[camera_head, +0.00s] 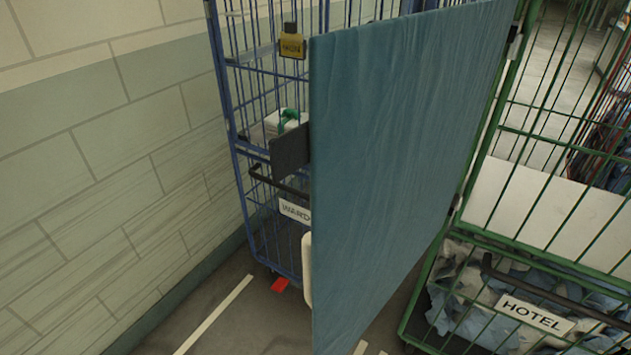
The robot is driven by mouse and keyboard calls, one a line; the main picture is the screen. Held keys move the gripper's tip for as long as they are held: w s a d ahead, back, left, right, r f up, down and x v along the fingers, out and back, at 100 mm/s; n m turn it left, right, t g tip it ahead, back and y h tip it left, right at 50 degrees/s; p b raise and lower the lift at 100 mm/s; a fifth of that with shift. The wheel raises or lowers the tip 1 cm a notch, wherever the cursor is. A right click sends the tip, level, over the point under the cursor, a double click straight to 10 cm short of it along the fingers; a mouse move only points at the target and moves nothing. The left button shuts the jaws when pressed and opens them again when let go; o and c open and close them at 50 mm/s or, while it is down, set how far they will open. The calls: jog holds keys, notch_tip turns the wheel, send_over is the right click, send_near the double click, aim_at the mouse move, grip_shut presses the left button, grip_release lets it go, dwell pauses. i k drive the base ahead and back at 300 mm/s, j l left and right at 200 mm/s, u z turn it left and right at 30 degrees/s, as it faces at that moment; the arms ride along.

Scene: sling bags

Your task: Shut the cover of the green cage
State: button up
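The green cage (507,130) stands at the right, with a white HOTEL label (536,314) on its lower front and crumpled pale cloth inside. Its cover (400,150) is a large blue-grey panel, joined by dark hinges at the cage's left post. The cover stands open, swung out from the cage, with its free edge towards me at the middle of the view. A dark plate (290,152) shows at that free edge; I cannot tell whether it is fixed there. My gripper is not recognisable in this view.
A blue cage (238,150) with a yellow tag (292,46) and a WARD label (295,210) stands behind the cover, partly hidden. A tiled wall (100,180) closes off the left. Floor with pale lines (215,315) is free at the lower left.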

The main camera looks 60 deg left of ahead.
aim_at(396, 105)
jog(key=k+j+u, duration=0.1)
jog(key=j, duration=0.2)
jog(key=k+j, duration=0.2)
jog(key=j, duration=0.15)
jog(key=k+j+u, duration=0.15)
jog(key=j, duration=0.2)
jog(key=k+j, duration=0.15)
jog(key=j, duration=0.15)
jog(key=k+j+u, duration=0.15)
jog(key=j, duration=0.2)
jog(key=j+u, duration=0.15)
jog(key=j, duration=0.25)
jog(key=i+j+u, duration=0.2)
jog(key=j, duration=0.15)
